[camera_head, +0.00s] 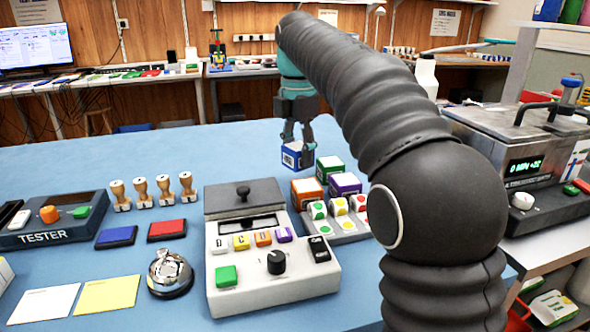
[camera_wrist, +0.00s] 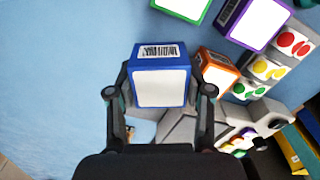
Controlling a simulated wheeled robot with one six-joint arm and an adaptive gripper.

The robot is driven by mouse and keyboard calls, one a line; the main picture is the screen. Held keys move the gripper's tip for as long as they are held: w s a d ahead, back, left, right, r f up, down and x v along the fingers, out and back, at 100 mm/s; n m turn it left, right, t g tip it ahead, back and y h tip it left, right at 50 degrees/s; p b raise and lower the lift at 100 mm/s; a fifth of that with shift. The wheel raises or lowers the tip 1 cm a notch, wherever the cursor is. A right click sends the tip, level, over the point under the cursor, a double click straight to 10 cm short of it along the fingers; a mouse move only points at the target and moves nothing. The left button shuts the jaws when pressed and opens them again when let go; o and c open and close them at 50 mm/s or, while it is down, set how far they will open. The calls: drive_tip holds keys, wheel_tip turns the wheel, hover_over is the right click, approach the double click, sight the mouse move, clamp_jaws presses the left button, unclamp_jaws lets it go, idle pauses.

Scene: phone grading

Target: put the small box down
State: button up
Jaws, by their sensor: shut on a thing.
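The small box (camera_head: 293,155) is blue with a white top and a barcode on its side. My gripper (camera_head: 297,146) is shut on it from above, near the middle of the blue table (camera_head: 130,160). In the wrist view the small box (camera_wrist: 160,82) sits between the two fingers of my gripper (camera_wrist: 158,92), with its white face and barcode showing. The head view does not clearly show whether its underside touches the table.
Green (camera_head: 329,168), orange (camera_head: 307,192) and purple (camera_head: 344,185) boxes stand close by, near a rack of coloured-dot pieces (camera_head: 345,225). A grey keyed machine (camera_head: 270,285) stands in front. Wooden stamps (camera_head: 141,192) stand left. Table left of the blue box is clear.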

sight(295, 169)
drive_tip(key=shift+w+a+f, duration=0.1)
drive_tip(key=shift+a+f, duration=0.1)
drive_tip(key=shift+a, duration=0.05)
drive_tip(key=shift+f, duration=0.25)
drive_tip(key=shift+f+b, duration=0.5)
drive_tip(key=shift+f, duration=1.25)
drive_tip(key=shift+f, duration=0.15)
drive_tip(key=o, duration=1.2)
drive_tip(key=shift+c, duration=0.2)
